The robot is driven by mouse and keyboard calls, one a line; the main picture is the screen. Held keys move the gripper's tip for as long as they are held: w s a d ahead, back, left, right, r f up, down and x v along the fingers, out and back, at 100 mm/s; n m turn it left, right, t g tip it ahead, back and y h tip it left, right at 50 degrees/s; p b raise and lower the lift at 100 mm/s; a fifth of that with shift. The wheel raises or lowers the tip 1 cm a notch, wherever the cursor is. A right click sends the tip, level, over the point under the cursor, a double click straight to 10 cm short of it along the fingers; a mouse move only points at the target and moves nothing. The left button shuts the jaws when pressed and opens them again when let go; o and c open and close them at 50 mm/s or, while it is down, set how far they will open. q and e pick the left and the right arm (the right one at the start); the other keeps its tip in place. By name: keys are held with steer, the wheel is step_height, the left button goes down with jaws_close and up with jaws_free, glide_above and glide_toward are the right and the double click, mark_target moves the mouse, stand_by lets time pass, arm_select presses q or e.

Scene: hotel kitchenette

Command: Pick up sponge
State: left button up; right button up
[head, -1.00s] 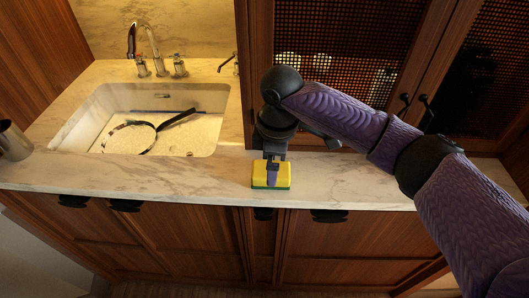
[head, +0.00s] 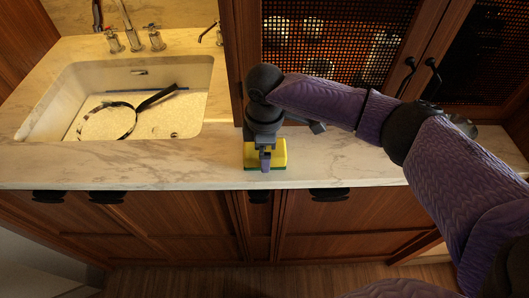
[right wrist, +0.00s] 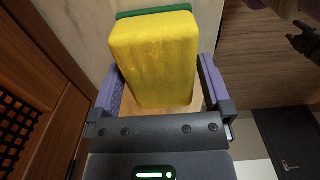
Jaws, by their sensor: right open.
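A yellow sponge with a green layer (head: 279,153) lies on the marble counter near its front edge. My right gripper (head: 265,158) is directly over it, pointing down, and hides part of it in the head view. In the right wrist view, the sponge (right wrist: 152,60) sits between the two purple fingers of my right gripper (right wrist: 160,88), one finger on each side. The fingers are open, with a narrow gap visible beside the sponge.
The marble counter (head: 200,172) is clear to the left of the sponge. A sink (head: 45,112) with a dark-rimmed pan-like object (head: 134,118) is at the left, with a faucet (head: 126,18) behind. Mesh-door cabinets (head: 335,62) rise close behind my right arm.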

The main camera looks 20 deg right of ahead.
steer(key=c, duration=0.9)
step_height(320, 180, up, 10)
steer(key=p, duration=0.3)
steer(key=shift+f, duration=0.15)
steer(key=shift+c, duration=0.2)
steer(key=shift+r, duration=0.2)
